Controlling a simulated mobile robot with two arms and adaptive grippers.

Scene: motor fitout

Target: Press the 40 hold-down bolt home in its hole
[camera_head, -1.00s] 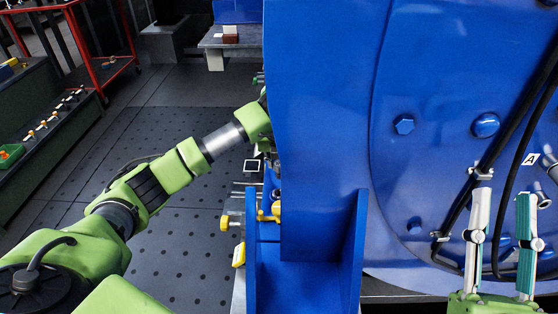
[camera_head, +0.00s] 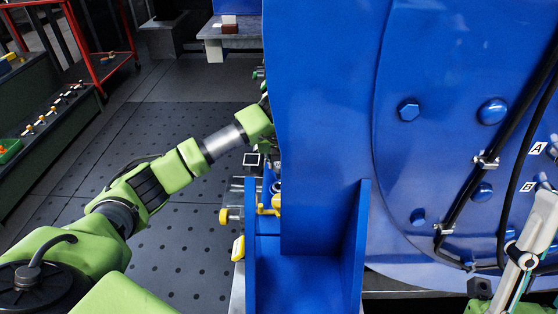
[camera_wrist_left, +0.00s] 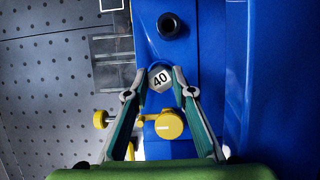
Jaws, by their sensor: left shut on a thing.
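The 40 hold-down bolt (camera_wrist_left: 160,78) shows in the left wrist view as a round pale head marked 40, over the blue motor foot (camera_wrist_left: 150,42). My left gripper (camera_wrist_left: 160,76) is shut on it, with a fingertip at each side of the head. The bolt's shank and its hole are hidden under the head, so I cannot tell how deep it sits. In the head view the left gripper's fingers are hidden behind the blue motor (camera_head: 320,120). My right gripper (camera_head: 526,262) is only partly in view at the lower right, in front of the motor.
A yellow round cap (camera_wrist_left: 169,125) lies between my left fingers, near the bolt. A black round opening or stud (camera_wrist_left: 168,25) is beyond it. Black cables (camera_head: 508,120) run down the motor's face. Perforated dark floor (camera_head: 185,250) is clear at left.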

